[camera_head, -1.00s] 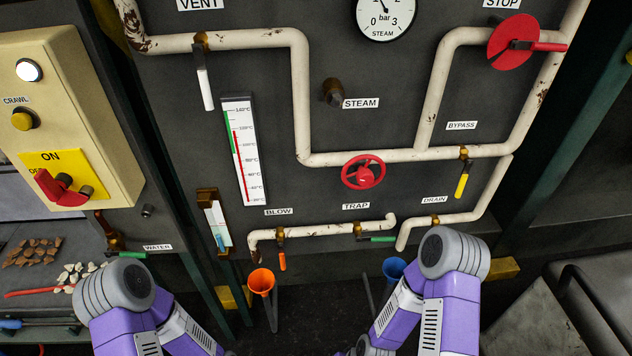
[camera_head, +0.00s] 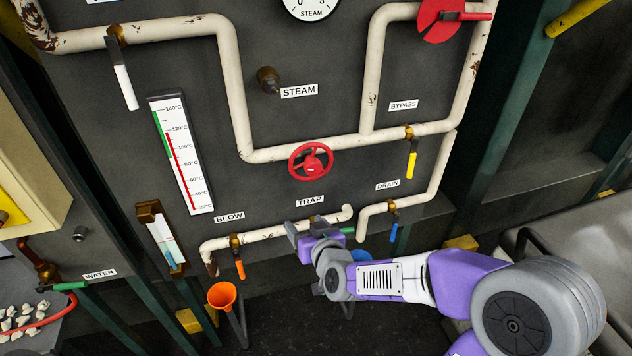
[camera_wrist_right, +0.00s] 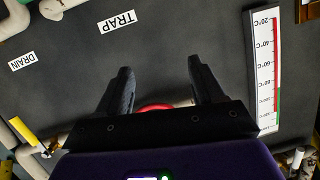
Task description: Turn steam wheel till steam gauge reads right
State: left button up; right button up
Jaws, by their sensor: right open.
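A red handwheel (camera_head: 310,161) sits on the cream pipe above the TRAP label. A STEAM label (camera_head: 299,91) is higher up, beside a bare brass stub (camera_head: 268,79). The steam gauge (camera_head: 312,8) is cut off by the top edge, so its needle is out of sight. My right gripper (camera_head: 300,230) is in front of the TRAP label area, below the handwheel. In the right wrist view the right gripper (camera_wrist_right: 160,68) is open and empty, and a red arc of the handwheel (camera_wrist_right: 155,107) shows beyond its fingers. My left gripper is out of view.
A blue drain handle (camera_head: 393,232) and an orange blow handle (camera_head: 239,269) flank my right gripper. A thermometer (camera_head: 181,155) stands left. An orange funnel (camera_head: 222,296) is below.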

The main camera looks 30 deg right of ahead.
aim_at(314, 171)
jog(key=s+d+r+t+h, duration=0.1)
jog(key=s+r+t, duration=0.1)
jog(key=r, duration=0.3)
jog(key=s+d+r+t+h, duration=0.1)
jog(key=s+d+r+h, duration=0.1)
jog(key=r, duration=0.3)
jog(key=x, duration=0.2)
jog(key=p+x, duration=0.1)
jog(key=x, duration=0.1)
jog(key=p+x, duration=0.1)
jog(key=x, duration=0.1)
jog(key=shift+w+r, duration=0.4)
jog(key=shift+w, duration=0.05)
jog(key=shift+w+d, duration=0.15)
jog(key=shift+w, duration=0.4)
jog(key=c, duration=1.1)
jog(key=shift+o, duration=0.2)
jog(key=m+b, duration=0.2)
jog(key=b, duration=0.1)
jog(key=shift+f, duration=0.1)
jog(key=shift+m+b, duration=0.55)
jog(key=shift+m, duration=0.25)
jog(key=shift+r, duration=0.2)
